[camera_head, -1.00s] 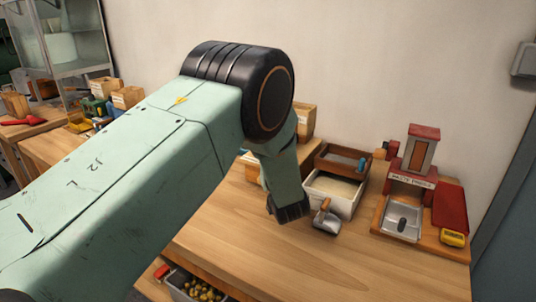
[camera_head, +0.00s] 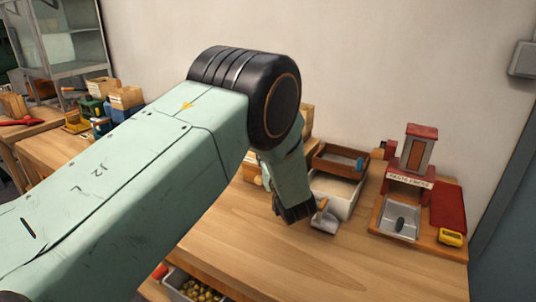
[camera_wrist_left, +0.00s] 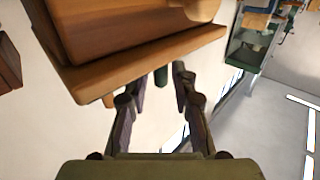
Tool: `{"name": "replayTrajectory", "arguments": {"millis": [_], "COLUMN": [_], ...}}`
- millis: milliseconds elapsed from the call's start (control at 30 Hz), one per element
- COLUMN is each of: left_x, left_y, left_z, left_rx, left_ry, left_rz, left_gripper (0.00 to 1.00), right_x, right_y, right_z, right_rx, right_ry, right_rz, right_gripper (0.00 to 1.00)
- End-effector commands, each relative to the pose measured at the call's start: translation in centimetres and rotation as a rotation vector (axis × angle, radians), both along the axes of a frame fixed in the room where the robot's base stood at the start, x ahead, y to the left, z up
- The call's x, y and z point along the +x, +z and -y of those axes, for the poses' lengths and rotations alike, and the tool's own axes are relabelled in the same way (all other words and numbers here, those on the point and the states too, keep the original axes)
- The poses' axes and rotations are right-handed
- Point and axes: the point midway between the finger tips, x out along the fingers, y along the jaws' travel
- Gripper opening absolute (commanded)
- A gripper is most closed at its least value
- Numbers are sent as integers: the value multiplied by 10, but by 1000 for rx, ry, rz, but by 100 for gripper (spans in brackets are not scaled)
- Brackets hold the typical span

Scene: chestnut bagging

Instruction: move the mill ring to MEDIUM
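My left arm fills much of the left and middle of the head view, and its dark lower end (camera_head: 296,212) is over the table near the metal scoop. A layered wooden body (camera_wrist_left: 150,55) with a rounded wooden part (camera_wrist_left: 200,9) is just beyond the fingertips. I cannot make out the mill ring or a MEDIUM mark. My right gripper is not in view.
The table (camera_head: 310,262) is bare at the front. A metal scoop (camera_head: 324,221), a white bin (camera_head: 337,196), a brown tray (camera_head: 337,162) and a red-roofed machine (camera_head: 419,155) stand at the right. A bin of chestnuts (camera_head: 195,291) is below the front edge.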

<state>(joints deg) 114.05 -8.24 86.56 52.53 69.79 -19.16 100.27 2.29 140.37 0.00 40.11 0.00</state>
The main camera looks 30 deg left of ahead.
Motion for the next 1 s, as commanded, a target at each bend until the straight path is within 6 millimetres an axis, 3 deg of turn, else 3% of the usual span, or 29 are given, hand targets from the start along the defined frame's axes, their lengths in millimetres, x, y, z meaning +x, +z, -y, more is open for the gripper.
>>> {"name": "replayTrajectory", "arguments": {"millis": [433, 800, 1000], "left_x": [-3, -45, -57], "left_y": [1, 2, 1], "left_z": [3, 40, 48], "left_rx": [1, 3, 2], "left_ry": [0, -3, 0], "left_rz": [1, 1, 2], "left_gripper": [37, 37, 37], "right_x": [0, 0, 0], "right_y": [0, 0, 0], "right_z": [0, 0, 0], "right_rx": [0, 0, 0], "right_ry": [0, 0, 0], "right_rz": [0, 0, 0], "right_gripper": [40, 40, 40]}}
